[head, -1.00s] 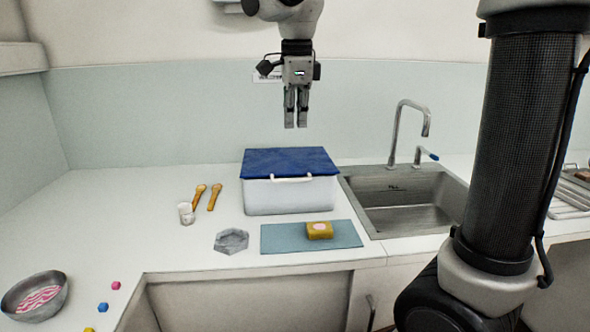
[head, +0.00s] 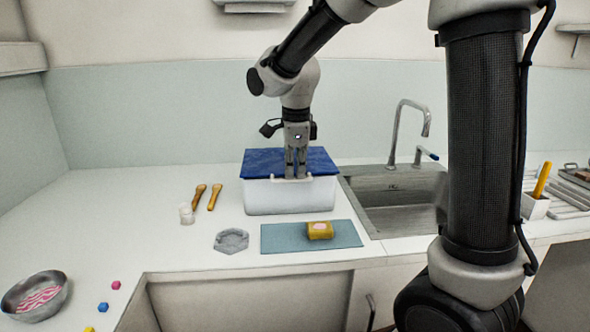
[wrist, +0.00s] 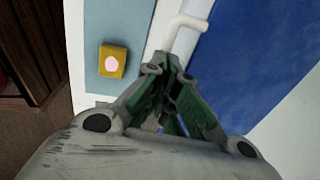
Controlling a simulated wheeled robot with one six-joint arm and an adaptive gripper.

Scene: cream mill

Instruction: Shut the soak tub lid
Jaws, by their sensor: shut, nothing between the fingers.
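The soak tub (head: 290,198) is a white box on the counter, left of the sink. Its blue lid (head: 262,163) lies flat across the top and looks closed, with a white handle (head: 262,178) along its front edge. My gripper (head: 295,176) is shut and empty, pointing down at the lid's front edge by the handle. The fingers hide the handle's middle, and I cannot tell whether they touch the lid. In the wrist view, the blue lid (wrist: 255,60) and the white handle (wrist: 186,24) show beside the fingers.
A blue-grey mat (head: 285,239) with a yellow sponge-like block (head: 320,230) lies in front of the tub. A sink (head: 395,205) with a tall tap (head: 395,130) is to the right. Two wooden tools (head: 207,197), a small white cup (head: 187,214) and a grey dish (head: 231,240) are left.

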